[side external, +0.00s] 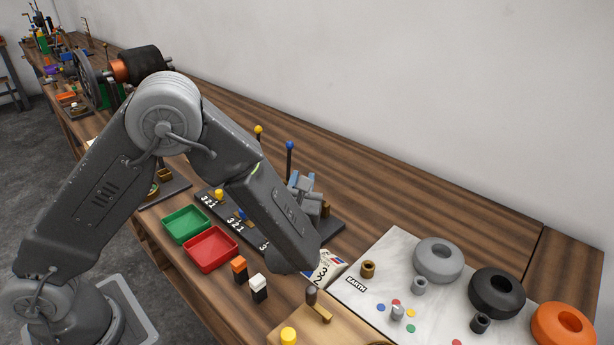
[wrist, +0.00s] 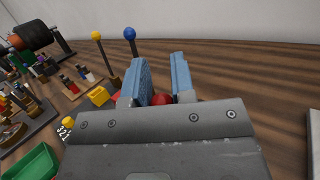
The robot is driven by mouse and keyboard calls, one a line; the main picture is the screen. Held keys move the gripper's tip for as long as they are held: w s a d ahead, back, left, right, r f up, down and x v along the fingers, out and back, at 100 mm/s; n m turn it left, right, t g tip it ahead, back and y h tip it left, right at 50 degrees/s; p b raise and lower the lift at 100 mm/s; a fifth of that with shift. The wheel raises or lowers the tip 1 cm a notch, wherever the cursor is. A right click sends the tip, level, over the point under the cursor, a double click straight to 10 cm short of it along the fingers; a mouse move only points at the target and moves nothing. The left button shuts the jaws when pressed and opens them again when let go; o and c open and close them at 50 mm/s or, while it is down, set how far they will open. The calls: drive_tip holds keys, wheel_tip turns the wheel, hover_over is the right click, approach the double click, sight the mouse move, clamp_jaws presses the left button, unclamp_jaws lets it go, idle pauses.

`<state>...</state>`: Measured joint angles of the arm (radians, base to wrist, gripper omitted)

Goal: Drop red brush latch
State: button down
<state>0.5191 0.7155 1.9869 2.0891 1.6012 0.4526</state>
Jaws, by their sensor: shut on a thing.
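My gripper (wrist: 160,82) has its two blue-grey fingers on either side of a red ball-shaped knob (wrist: 162,99), which I take to be the red brush latch. The gripper body hides whatever is below the knob. In the side external view the red knob is hidden behind my arm. Two upright latches stand left of my fingers in the wrist view: one with a yellow ball (wrist: 96,36) and one with a blue ball (wrist: 130,33). Both also show in the side external view, the yellow ball (side external: 258,128) and the blue ball (side external: 289,145) on dark rods.
A green tray (side external: 186,224) and a red tray (side external: 211,249) sit near the front edge. Orange-topped (side external: 239,268) and white-topped (side external: 258,287) blocks stand beside them. A pale board (side external: 400,262) with rings and colored dots lies at right. The back of the wooden table is clear.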

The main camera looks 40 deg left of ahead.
drive_tip(key=shift+s+a+f, duration=0.3)
drive_tip(key=shift+s+f, duration=0.05)
drive_tip(key=shift+f, duration=0.1)
drive_tip(key=c, duration=1)
unclamp_jaws()
drive_tip(key=shift+d+r, duration=0.1)
drive_tip(key=shift+w, duration=0.1)
drive_tip(key=s+a+r, duration=0.1)
drive_tip(key=a+r, duration=0.2)
drive_tip(key=s+a+r, duration=0.2)
drive_tip(key=a+r, duration=0.2)
drive_tip(key=s+a+r, duration=0.1)
drive_tip(key=a+r, duration=0.2)
drive_tip(key=r, duration=0.1)
drive_tip(key=shift+s+a, duration=0.35)
drive_tip(key=shift+s, duration=0.05)
